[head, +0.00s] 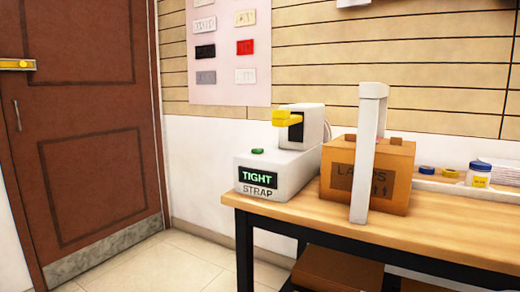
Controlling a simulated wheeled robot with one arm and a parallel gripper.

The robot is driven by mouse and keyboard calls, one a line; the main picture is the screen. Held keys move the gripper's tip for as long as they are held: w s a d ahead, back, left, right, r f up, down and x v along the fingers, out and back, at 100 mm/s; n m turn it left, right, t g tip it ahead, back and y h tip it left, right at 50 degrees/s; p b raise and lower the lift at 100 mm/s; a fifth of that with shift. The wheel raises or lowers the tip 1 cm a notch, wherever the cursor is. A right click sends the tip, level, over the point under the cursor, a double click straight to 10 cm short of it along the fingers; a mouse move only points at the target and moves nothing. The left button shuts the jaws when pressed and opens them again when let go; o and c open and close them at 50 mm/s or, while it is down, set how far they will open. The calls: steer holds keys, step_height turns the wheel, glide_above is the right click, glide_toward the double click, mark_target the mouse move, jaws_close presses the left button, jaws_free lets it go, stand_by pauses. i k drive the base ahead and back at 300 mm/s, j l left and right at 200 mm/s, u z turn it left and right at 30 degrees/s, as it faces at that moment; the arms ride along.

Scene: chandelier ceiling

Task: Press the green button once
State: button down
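The green button (257,151) is a small, low green cap on top of a white machine (283,172), left of the box on the table. The machine's front has a dark display (259,176) with "TIGHT" in green letters, above the printed word "STRAP". A raised white head (312,124) with a yellow part (287,118) stands on the machine behind the button. Nothing covers the button in the head view. My gripper is not in view.
A white upright post (369,155) stands before a brown carton (398,170) on the wooden table (440,236). Brown boxes are under the table. A brown door (85,120) and clear tiled floor are left.

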mark_target(256, 151)
steer(key=z, duration=0.35)
steer(key=j+z, duration=0.95)
steer(key=j, duration=0.25)
steer(key=k+j, duration=0.1)
steer(key=j, duration=0.35)
steer(key=k+j+z, duration=0.1)
steer(key=j, duration=0.35)
steer(key=k+j, duration=0.1)
steer(key=j, duration=0.35)
steer(key=k+j+z, duration=0.1)
steer(key=j, duration=0.35)
